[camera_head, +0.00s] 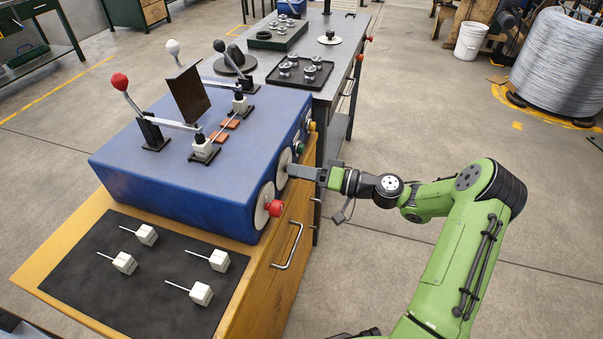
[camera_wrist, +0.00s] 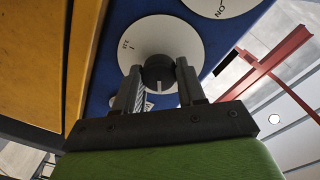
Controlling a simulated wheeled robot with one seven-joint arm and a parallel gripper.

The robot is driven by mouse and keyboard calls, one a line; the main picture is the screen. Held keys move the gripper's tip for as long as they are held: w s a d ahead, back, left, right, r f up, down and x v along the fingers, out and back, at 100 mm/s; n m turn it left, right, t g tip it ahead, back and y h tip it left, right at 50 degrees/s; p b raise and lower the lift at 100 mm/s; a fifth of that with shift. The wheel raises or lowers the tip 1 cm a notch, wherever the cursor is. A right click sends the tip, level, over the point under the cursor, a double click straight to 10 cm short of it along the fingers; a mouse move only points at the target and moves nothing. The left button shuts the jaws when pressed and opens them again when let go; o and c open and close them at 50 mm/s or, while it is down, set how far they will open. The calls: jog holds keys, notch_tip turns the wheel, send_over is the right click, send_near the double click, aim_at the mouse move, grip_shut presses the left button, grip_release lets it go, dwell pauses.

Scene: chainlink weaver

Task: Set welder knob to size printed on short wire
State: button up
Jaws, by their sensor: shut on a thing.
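The blue welder (camera_head: 190,150) sits on a wooden cabinet, with round white dials on its right side. My gripper (camera_head: 294,171) reaches that side from the right, at the middle white dial (camera_head: 283,160). In the wrist view my gripper (camera_wrist: 157,78) is shut on a black knob (camera_wrist: 158,70) at the centre of a white dial (camera_wrist: 140,35). A pale line on the knob points down in the picture; the dial's marks are too small to read surely. Several white blocks with short thin wires (camera_head: 201,292) lie on a black mat; no printed size is legible.
A red knob (camera_head: 274,208) on another dial is close below my gripper. Coloured buttons (camera_head: 300,148) are just above it. The cabinet handle (camera_head: 288,246) sticks out below. A metal bench (camera_head: 325,100) with trays stands behind.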

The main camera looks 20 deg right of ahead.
jog(key=shift+f, duration=0.1)
jog(key=o, duration=1.1)
jog(key=shift+c, duration=0.2)
jog(key=p+v, duration=0.3)
jog(key=v, duration=1.3)
